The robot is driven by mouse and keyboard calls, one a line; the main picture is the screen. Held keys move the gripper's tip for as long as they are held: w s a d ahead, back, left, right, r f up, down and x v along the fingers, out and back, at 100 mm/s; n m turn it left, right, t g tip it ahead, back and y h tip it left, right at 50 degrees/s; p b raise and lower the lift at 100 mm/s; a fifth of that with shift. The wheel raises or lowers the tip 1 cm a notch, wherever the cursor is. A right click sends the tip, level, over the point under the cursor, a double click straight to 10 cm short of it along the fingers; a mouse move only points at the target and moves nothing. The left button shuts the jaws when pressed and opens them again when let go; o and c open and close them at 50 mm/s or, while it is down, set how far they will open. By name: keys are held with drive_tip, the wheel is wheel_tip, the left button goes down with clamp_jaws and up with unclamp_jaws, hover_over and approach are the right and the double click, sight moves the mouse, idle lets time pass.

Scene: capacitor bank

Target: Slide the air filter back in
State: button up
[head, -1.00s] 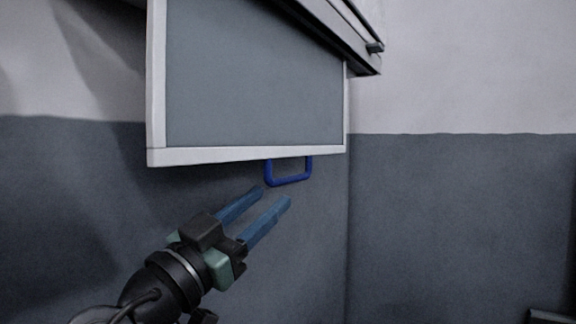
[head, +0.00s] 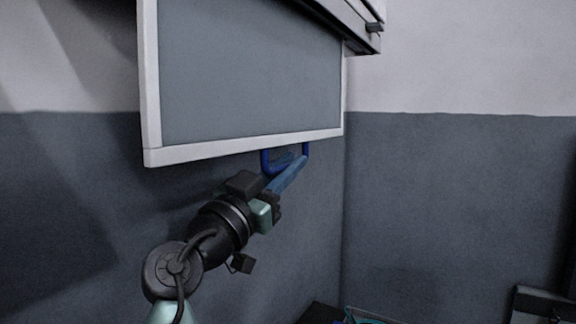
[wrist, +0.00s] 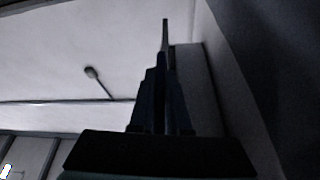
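The air filter (head: 250,75) is a grey panel in a white frame. It hangs down below a white housing (head: 350,22) at the top of the head view. A blue U-shaped handle (head: 265,162) sticks out below its lower edge. My gripper (head: 296,160) is at the handle, reaching up from the lower left. Its blue fingers overlap the handle, and the near finger hides most of the lower bar. I cannot tell whether they pinch it. In the wrist view the dark fingers (wrist: 163,85) point up, and the handle cannot be made out.
A wall, pale above and dark grey below, stands behind and to the right, with a corner right of the filter. Dark items (head: 545,303) lie at the lower right. The space below the filter is otherwise clear. A small lever-like part (wrist: 93,73) shows in the wrist view.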

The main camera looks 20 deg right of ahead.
clamp_jaws()
idle(1.0)
